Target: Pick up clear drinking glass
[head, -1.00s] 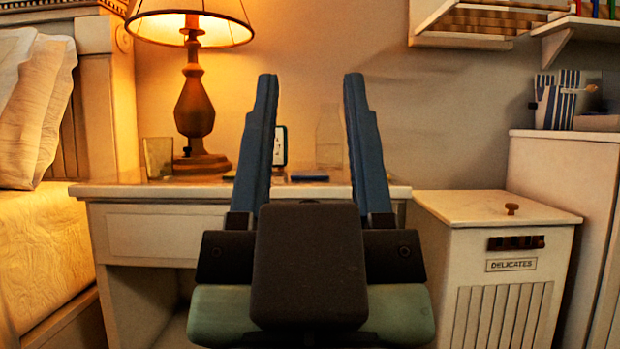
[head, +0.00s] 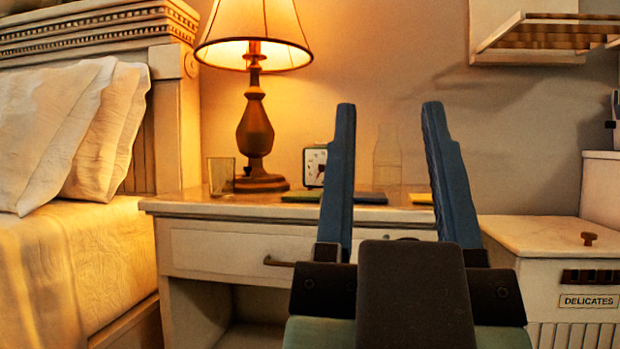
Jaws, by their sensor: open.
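A clear drinking glass (head: 221,177) stands upright on the left part of the white nightstand (head: 180,207), just left of the lamp base. My gripper (head: 388,110) is open, its two blue fingers pointing up and spread apart with nothing held. It is in front of the nightstand, to the right of the glass and apart from it. A clear bottle (head: 387,158) stands at the back of the nightstand and shows between the fingers.
A lit lamp (head: 256,125) stands close beside the glass. A small clock (head: 314,167), a green item (head: 300,196), a blue item (head: 370,198) and a yellow item (head: 421,199) are on the nightstand. The bed (head: 75,250) is left; a "DELICATES" hamper (head: 560,240) is right.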

